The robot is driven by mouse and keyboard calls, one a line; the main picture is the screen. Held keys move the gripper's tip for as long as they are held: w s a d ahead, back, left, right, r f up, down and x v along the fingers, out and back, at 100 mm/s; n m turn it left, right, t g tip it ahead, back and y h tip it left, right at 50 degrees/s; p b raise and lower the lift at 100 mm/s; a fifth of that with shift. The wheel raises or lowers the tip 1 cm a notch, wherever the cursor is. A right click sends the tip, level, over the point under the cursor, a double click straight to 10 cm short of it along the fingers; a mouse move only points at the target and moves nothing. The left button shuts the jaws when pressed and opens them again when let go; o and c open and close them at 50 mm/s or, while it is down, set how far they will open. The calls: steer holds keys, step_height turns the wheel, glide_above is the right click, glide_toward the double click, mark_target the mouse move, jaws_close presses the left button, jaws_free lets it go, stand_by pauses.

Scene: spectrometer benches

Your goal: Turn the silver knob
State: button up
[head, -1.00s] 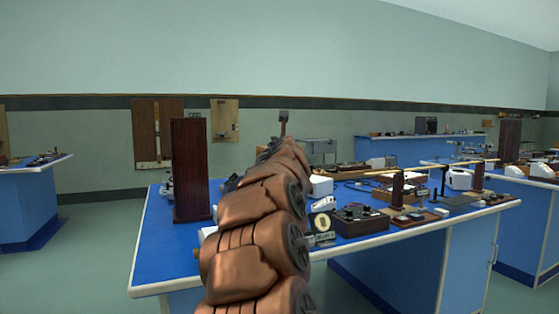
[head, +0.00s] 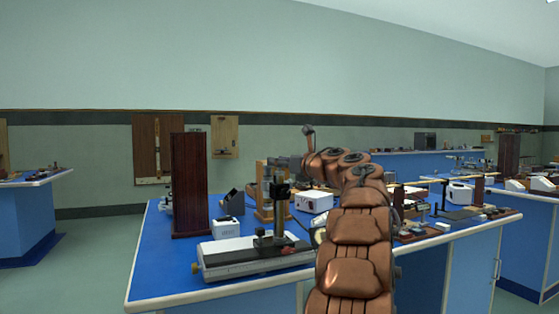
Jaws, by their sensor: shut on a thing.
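My copper-coloured arm rises from the bottom, right of centre, and bends left at its top. My gripper (head: 283,163) is the small grey end pointing left, at the top of an upright instrument on the blue bench (head: 160,270). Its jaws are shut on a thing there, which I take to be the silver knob. The knob is hidden by the jaws or too small to make out. A black-posted instrument (head: 270,238) on a long grey-white base (head: 240,262) stands in front, below the gripper.
A tall dark wooden block (head: 189,185) stands on the left of the bench. A small white box (head: 226,228) and a larger white box (head: 314,202) are near the instruments. More apparatus crowds the bench on the right. The bench's front left corner is bare.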

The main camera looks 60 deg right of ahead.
steer(key=shift+w+r+n+y+p, duration=0.1)
steer(key=shift+n+y+p, duration=0.45)
steer(key=shift+y, duration=0.55)
steer(key=shift+n+t+y+p, duration=0.3)
steer(key=shift+n+y+p, duration=0.05)
steer(key=shift+n+y, duration=0.25)
steer(key=shift+d+r+n+y+p, duration=0.1)
steer(key=shift+r+n+y+p, duration=0.2)
steer(key=shift+n+y+p, duration=0.75)
steer(key=shift+y+p, duration=0.45)
